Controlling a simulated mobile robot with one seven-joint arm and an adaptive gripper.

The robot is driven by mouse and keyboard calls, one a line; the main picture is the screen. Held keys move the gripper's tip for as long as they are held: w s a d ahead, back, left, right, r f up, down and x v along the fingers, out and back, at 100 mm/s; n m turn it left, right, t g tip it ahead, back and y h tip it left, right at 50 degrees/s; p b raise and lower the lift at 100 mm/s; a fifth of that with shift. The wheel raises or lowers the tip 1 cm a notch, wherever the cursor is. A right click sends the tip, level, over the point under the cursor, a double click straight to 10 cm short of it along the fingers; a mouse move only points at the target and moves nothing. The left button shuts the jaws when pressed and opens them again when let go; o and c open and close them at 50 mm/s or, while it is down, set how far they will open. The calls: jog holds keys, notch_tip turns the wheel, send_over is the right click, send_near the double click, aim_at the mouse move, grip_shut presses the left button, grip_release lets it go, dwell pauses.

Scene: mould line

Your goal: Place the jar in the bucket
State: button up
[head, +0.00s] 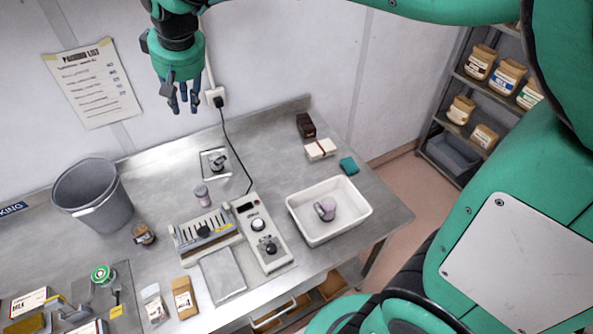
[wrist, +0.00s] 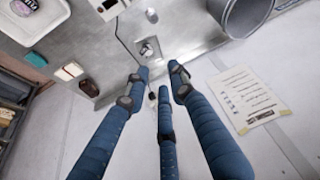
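A grey bucket (head: 95,215) stands upright at the left back of the steel bench; part of it shows at the top right of the wrist view (wrist: 247,14). A small pinkish jar (head: 202,197) with a grey lid stands mid-bench, right of the bucket. A brown, dark-topped jar (head: 143,236) stands just in front of the bucket. A purple mug-like thing (head: 326,211) lies in a white tub; I cannot tell which of these the task means. My gripper (head: 184,105) hangs high near the back wall, with its blue fingers spread and nothing between them, apart from all these.
The white tub (head: 348,232) sits on the right of the bench. A control box (head: 259,235) and a slotted rack (head: 207,235) stand between tub and bucket. A clamp-like device (head: 216,163) sits behind them. Cartons and packets crowd the front left.

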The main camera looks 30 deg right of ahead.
jog(key=s+d+f+m, duration=0.1)
jog(key=s+d, duration=0.3)
jog(key=s, duration=0.6)
jog(key=s+d+f+m+t, duration=0.1)
jog(key=s+d, duration=0.4)
jog(key=s, duration=0.5)
jog(key=s+d+f+m+h, duration=0.1)
jog(key=s+d, duration=0.3)
jog(key=s, duration=0.6)
jog(key=shift+s+d+f, duration=0.2)
jog(key=shift+d+f, duration=0.15)
jog(key=shift+f, duration=0.2)
jog(key=shift+f, duration=0.1)
notch_tip(320, 180, down, 9)
jog(key=b, duration=0.9)
jog(key=shift+r, duration=0.2)
